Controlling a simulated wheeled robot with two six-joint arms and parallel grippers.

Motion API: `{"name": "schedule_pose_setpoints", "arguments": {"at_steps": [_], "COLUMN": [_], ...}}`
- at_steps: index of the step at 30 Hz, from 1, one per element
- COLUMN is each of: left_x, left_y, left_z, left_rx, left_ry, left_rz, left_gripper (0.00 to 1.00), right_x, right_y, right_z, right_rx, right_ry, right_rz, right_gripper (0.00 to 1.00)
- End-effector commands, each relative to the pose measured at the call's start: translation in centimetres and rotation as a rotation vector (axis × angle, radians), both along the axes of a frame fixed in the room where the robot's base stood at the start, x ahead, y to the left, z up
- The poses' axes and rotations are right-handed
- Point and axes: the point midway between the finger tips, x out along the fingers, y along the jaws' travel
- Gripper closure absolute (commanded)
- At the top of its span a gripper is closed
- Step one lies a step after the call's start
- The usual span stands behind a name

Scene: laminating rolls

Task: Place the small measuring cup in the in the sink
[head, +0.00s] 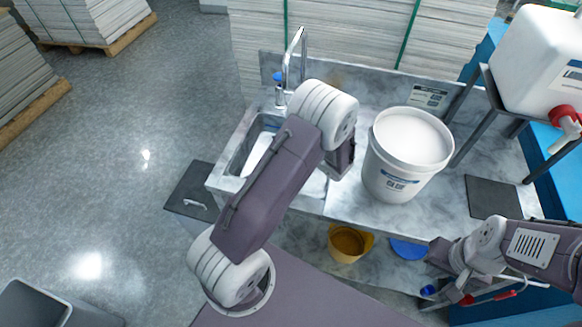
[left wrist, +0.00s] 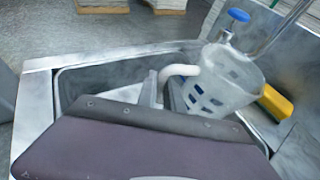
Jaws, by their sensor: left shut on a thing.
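The small measuring cup (left wrist: 228,82) is translucent with blue markings and a curved white handle (left wrist: 181,71). My left gripper (left wrist: 162,92) is shut on that handle and holds the cup at the sink, near its faucet side. I cannot tell whether the cup touches the sink. The sink (left wrist: 88,80) is a grey metal basin; it also shows in the head view (head: 240,150), partly behind my left arm. The cup and left fingertips are hidden there. My right gripper (head: 437,262) is low at the right, away from the sink; its finger opening is unclear.
A faucet (head: 297,50) with a blue knob stands behind the sink. A yellow sponge (left wrist: 276,103) lies beside the cup. A large white bucket (head: 405,150) stands on the counter right of my left arm. A yellow container (head: 347,250) and a blue disc (head: 408,249) are lower down.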

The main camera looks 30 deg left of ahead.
Motion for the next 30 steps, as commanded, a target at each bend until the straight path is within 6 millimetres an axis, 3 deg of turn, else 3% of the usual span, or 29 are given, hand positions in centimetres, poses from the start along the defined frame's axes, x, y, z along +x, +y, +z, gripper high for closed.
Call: {"name": "schedule_pose_setpoints", "arguments": {"at_steps": [4, 11, 18, 30], "left_x": [-0.1, 0.0, -0.1, -0.1], "left_y": [0.0, -0.1, -0.1, -0.1], "left_z": [-3.6, -5.2, -9.0, -9.7], "left_rx": [0.001, 0.000, 0.000, 0.000], "left_ry": [0.007, 0.003, 0.003, 0.002], "left_rz": [-0.001, -0.002, -0.002, -0.002], "left_gripper": [1.00, 1.00, 1.00, 1.00], "right_x": [0.0, 0.0, 0.0, 0.0], "right_y": [0.0, 0.0, 0.0, 0.0], "right_z": [-0.2, -0.3, -0.5, -1.0], "right_rx": [0.000, 0.000, 0.000, 0.000], "right_ry": [0.000, 0.000, 0.000, 0.000], "right_rz": [0.000, 0.000, 0.000, 0.000], "right_gripper": [1.00, 1.00, 1.00, 1.00]}}
